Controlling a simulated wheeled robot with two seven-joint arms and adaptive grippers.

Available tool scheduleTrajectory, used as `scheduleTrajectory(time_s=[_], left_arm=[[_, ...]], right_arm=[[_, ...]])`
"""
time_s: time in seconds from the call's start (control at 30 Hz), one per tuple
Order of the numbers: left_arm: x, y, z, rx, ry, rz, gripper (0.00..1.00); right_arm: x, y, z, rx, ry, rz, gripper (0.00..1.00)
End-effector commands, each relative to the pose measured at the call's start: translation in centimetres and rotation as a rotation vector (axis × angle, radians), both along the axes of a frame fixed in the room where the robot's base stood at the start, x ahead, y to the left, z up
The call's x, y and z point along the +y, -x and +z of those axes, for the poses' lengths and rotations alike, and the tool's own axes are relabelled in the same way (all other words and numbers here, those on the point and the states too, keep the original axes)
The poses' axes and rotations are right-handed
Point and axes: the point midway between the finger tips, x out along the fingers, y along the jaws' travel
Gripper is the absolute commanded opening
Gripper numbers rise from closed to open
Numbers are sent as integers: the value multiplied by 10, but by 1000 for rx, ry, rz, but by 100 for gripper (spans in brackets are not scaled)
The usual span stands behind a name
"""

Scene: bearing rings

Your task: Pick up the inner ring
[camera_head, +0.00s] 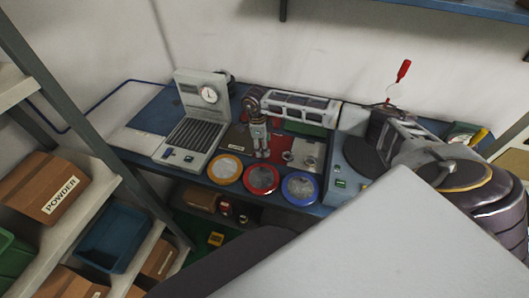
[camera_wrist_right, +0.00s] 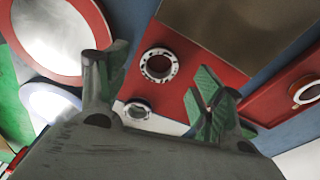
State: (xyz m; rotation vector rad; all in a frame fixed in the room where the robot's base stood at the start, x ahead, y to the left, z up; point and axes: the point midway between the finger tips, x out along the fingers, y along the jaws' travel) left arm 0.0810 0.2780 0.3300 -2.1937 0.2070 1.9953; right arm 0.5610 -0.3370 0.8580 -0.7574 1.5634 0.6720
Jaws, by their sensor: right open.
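In the right wrist view, a metal ring with dark marks (camera_wrist_right: 158,65) lies on a red board just beyond the fingertips. A third ring (camera_wrist_right: 307,90) sits on a red surface at the right edge. I cannot tell for certain which is the inner ring. My right gripper (camera_wrist_right: 157,82) is open, with nothing between its fingers. In the head view it (camera_head: 262,153) points down over the bench, left of two small rings (camera_head: 287,156). My left gripper is not in view.
Yellow-rimmed (camera_head: 225,168), red-rimmed (camera_head: 261,179) and blue-rimmed (camera_head: 300,188) dishes line the bench's front edge. A shelf with boxes (camera_head: 44,187) and a blue bin (camera_head: 113,238) is at far left.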

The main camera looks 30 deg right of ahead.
Motion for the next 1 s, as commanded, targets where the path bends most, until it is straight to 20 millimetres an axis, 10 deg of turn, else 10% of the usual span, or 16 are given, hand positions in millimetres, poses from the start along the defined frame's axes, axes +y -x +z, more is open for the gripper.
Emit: scheduleTrajectory(time_s=[0.77, 1.0], left_arm=[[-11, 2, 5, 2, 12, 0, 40], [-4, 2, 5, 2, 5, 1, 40]], right_arm=[[-2, 3, -27, 0, 0, 0, 67], [-2, 3, -27, 1, 1, 0, 38]])
